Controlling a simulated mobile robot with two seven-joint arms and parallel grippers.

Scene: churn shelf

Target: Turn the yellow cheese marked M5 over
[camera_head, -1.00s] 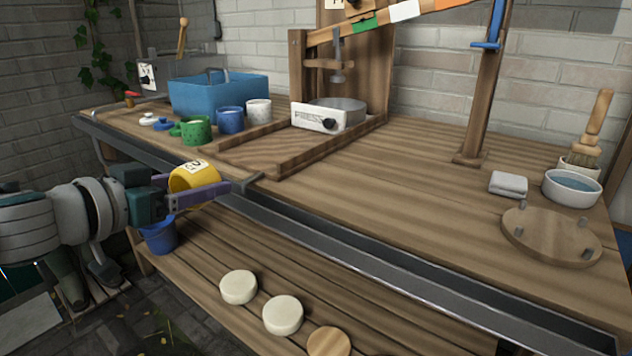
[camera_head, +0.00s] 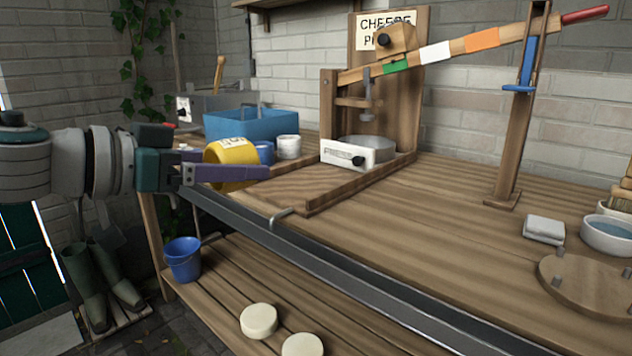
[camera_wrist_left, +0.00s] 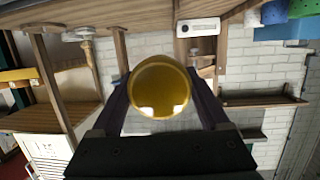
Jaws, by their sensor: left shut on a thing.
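The yellow cheese (camera_head: 228,156) is a thick cylinder with a white label on its upper side; the marking is too small to read. My left gripper (camera_head: 240,168) is shut on it, with the cheese on its side between the purple fingers. It is held up at the bench's front left edge, in front of the mugs. In the left wrist view one round face of the cheese (camera_wrist_left: 160,88) shows between the two fingers of the left gripper (camera_wrist_left: 165,76). My right gripper is not in view.
A blue crate (camera_head: 225,127), a blue mug (camera_head: 265,152) and a white mug (camera_head: 288,147) stand behind. The wooden press (camera_head: 328,120) is right of them. A grey gutter (camera_head: 330,270) runs along the bench front. Pale cheeses (camera_head: 258,321) and a blue bucket (camera_head: 184,260) are below.

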